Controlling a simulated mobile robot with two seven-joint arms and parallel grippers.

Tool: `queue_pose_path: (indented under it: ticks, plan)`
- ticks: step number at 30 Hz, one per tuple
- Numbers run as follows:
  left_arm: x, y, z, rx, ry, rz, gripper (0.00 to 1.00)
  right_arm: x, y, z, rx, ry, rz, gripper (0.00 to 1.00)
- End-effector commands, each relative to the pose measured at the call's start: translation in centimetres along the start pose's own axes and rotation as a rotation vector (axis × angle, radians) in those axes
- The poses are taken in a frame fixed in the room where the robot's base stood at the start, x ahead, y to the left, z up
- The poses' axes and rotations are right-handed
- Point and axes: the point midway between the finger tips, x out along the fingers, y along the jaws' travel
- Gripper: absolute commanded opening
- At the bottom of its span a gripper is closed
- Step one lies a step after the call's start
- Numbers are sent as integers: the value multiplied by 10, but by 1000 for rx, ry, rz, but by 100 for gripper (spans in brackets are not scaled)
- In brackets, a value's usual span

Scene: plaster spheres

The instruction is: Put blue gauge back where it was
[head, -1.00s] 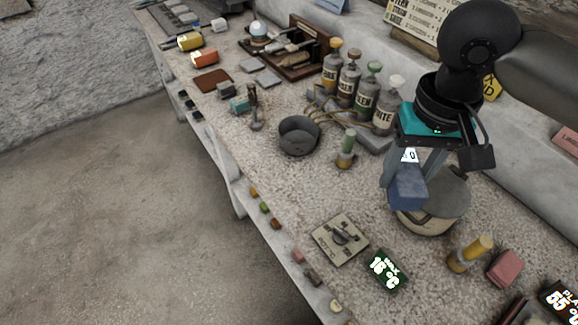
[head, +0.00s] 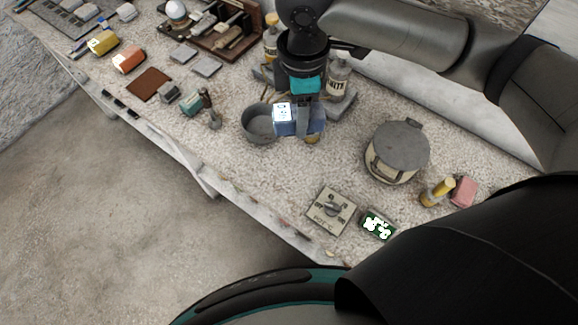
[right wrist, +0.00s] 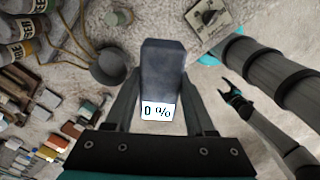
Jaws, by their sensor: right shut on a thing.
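The blue gauge (head: 284,120), a blue block with a white "0" display, is held by my right gripper (head: 306,122) above the bench, beside the dark bowl in the head view. In the right wrist view the blue gauge (right wrist: 161,75) sits between both fingers, its display reading "0 %". The fingers of my right gripper (right wrist: 160,112) are shut on its sides. A flat brown pad (head: 149,84) lies bare on the bench at left. My left gripper (right wrist: 232,90) shows small in the right wrist view, fingers apart and empty; the head view does not show it.
The dark bowl (head: 262,123) is close to the held gauge. Bottles (head: 338,76) stand behind. An orange block (head: 129,59) and a yellow block (head: 102,43) lie beyond the pad. A round tin (head: 397,152) and a dial plate (head: 331,209) are at right.

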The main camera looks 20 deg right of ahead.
Motion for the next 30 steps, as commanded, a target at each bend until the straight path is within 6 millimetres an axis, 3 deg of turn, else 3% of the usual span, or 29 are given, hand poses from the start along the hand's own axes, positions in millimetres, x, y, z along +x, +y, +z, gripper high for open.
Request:
queue_pose_path:
  ticks: [1,9,19,23,30]
  plan:
    - [-13,0,-1,0,0,1,80,-6,-2,-3,-88,2,-4,0]
    - [-45,0,-5,1,1,0,80,-10,-7,-14,-549,1,-6,0]
    - [-59,-3,-9,3,5,-3,80,-6,-12,-19,-824,0,-7,0]
    - [-57,-4,-9,4,6,-4,80,15,-13,-19,-836,-1,-12,0]
    - [-49,-4,-9,4,7,-5,80,80,-14,-18,-834,-2,-12,0]
